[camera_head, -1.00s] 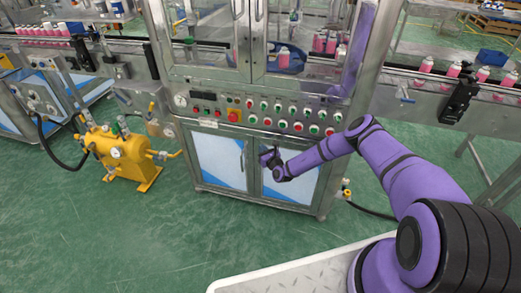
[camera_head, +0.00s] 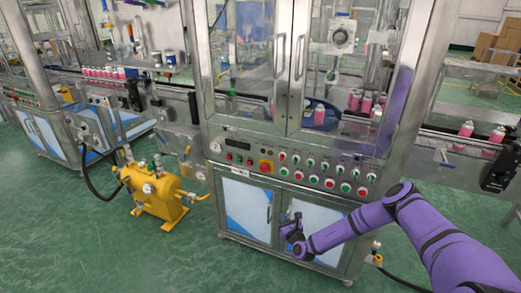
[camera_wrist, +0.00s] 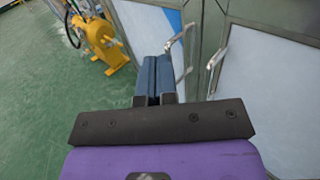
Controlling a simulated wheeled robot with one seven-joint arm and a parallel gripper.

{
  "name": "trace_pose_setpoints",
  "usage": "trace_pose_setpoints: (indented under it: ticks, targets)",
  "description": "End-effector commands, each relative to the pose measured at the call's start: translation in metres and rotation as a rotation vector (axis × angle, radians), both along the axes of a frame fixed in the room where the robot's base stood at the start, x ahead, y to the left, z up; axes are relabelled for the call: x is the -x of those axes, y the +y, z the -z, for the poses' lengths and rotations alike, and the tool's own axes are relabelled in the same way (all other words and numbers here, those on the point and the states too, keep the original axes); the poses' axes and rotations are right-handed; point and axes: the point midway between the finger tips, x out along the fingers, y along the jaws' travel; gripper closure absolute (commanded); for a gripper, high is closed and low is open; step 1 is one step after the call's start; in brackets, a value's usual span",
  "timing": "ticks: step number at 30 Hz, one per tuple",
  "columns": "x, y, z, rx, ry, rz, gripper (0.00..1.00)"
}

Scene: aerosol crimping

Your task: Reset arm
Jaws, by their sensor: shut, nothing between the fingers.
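My purple arm reaches in from the lower right in the head view. My gripper (camera_head: 292,222) is in front of the lower cabinet doors of the crimping machine (camera_head: 300,130), below its button panel. In the wrist view my gripper (camera_wrist: 153,62) has its two blue fingers together with nothing between them. The fingers point toward the cabinet door handles (camera_wrist: 180,36). I cannot tell the exact gap between the fingertips and the doors.
The machine's button panel (camera_head: 290,165) has several red and green buttons above my gripper. A yellow pump unit (camera_head: 158,190) stands on the green floor at left. Conveyors with pink cans (camera_head: 105,72) run on both sides. The floor at lower left is clear.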

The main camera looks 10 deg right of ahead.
Motion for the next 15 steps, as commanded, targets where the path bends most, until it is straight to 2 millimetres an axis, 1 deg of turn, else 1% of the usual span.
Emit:
trace_pose_setpoints:
  ticks: [2, 5, 8, 10, 12, 14, 15]
  targets:
    - [-0.003, 0.001, -0.007, 0.006, -0.012, -0.014, 1.0]
    - [-0.01, 0.004, -0.029, 0.023, -0.052, -0.065, 1.0]
    - [-0.019, 0.011, -0.064, 0.054, -0.119, -0.153, 1.0]
    - [-0.023, 0.018, -0.093, 0.085, -0.169, -0.227, 1.0]
    - [-0.025, 0.024, -0.12, 0.113, -0.216, -0.3, 1.0]
    - [-0.026, 0.029, -0.144, 0.141, -0.257, -0.363, 1.0]
    - [-0.026, 0.033, -0.159, 0.159, -0.282, -0.405, 1.0]
